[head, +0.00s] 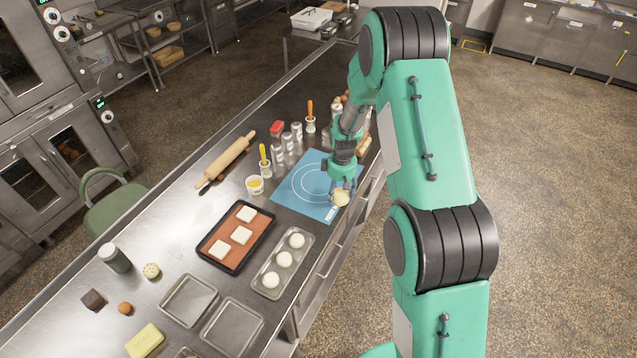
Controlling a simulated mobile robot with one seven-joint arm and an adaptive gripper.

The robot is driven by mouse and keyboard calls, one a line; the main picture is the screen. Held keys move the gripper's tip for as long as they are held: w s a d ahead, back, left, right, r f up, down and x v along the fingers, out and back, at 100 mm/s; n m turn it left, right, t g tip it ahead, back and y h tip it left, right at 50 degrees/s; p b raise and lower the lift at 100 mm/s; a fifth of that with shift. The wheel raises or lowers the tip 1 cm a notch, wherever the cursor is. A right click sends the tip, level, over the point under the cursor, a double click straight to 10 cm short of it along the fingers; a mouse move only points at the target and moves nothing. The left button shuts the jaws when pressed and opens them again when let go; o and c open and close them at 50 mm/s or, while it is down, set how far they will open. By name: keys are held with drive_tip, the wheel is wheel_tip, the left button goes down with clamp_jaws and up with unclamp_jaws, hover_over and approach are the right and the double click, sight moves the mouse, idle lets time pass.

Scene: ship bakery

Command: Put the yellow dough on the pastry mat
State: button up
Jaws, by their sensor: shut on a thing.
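The pale yellow dough (341,199) is a small ball at the tip of my gripper (343,190). My gripper points down and is shut on it. In the head view the dough overlaps the lower right edge of the blue pastry mat (290,190), which has white circles printed on it. I cannot tell whether the dough touches the mat or hangs a little above it. My arm and gripper hide the mat's right part.
Left of the mat are a small white cup (254,186), a brush (264,160) and a rolling pin (226,160). Several shakers (287,143) stand behind it. A tray of white dough balls (304,253) and a dark tray with squares (212,251) lie in front.

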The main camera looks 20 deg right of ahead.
drive_tip(key=w+p, duration=0.1)
drive_tip(key=w, duration=0.4)
drive_tip(key=w+d+f+p, duration=0.1)
drive_tip(key=w, duration=0.4)
drive_tip(key=w+d, duration=0.1)
drive_tip(key=w, duration=0.5)
drive_tip(key=shift+d+f+p, duration=0.15)
drive_tip(key=shift+f+p, duration=0.05)
drive_tip(key=shift+p, duration=0.2)
drive_tip(key=shift+s+f, duration=0.1)
drive_tip(key=shift+f+p, duration=0.5)
drive_tip(key=shift+f, duration=1.2)
drive_tip(key=shift+f, duration=0.15)
drive_tip(key=o, duration=1.3)
drive_tip(key=shift+o, duration=0.2)
